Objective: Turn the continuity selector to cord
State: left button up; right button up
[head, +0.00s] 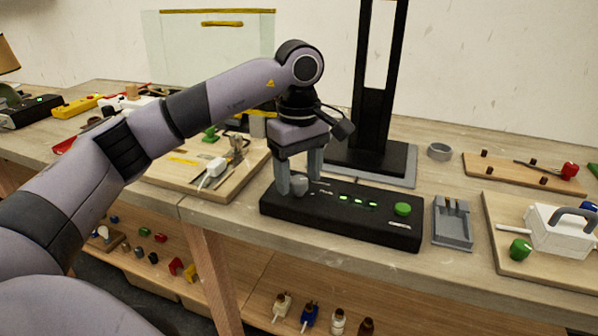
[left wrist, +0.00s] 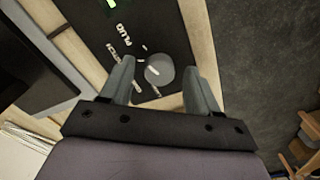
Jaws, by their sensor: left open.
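The continuity selector is a round grey knob (head: 299,186) at the left end of a black tester box (head: 335,205) on the bench. It also shows in the left wrist view (left wrist: 161,75), with a short white mark and a printed word PLUG on the panel nearby. Other labels there are too small or turned to read. My left gripper (head: 298,184) points down over the knob. Its fingers are open, one on each side of the knob, and in the left wrist view (left wrist: 160,82) a gap shows beside it. I cannot tell whether either finger touches it. My right gripper is out of view.
The box also carries several lit green indicators (head: 358,201) and a green button (head: 403,209). A grey tray (head: 453,224) stands right of it. A black stand (head: 372,110) rises behind. A wooden board with a white plug (head: 215,168) lies left.

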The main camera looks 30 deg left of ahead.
pick_arm(q)
jog(key=c, duration=1)
jog(key=shift+c, duration=0.2)
